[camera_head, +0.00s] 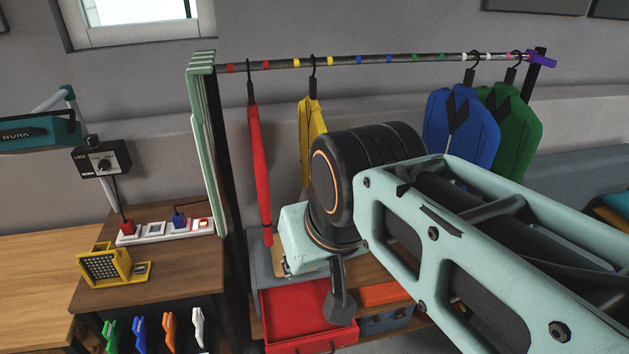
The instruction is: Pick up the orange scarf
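An orange item (170,329) hangs at the lower left, in a row with similar green, blue and white ones below the brown cabinet top. It may be the orange scarf, but it is too small to be sure. My gripper (340,306) points down in the middle of the picture, in front of an open red drawer. It is well to the right of the orange item. One dark finger shows; the rest is hidden by my wrist, so its opening and anything held are unclear.
The red drawer (296,314) stands open beside an orange drawer (384,292). A clothes rail (400,60) carries red, yellow, blue and green garments. A power strip (166,230) and a yellow device (104,266) sit on the cabinet top (185,265). My arm covers the right side.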

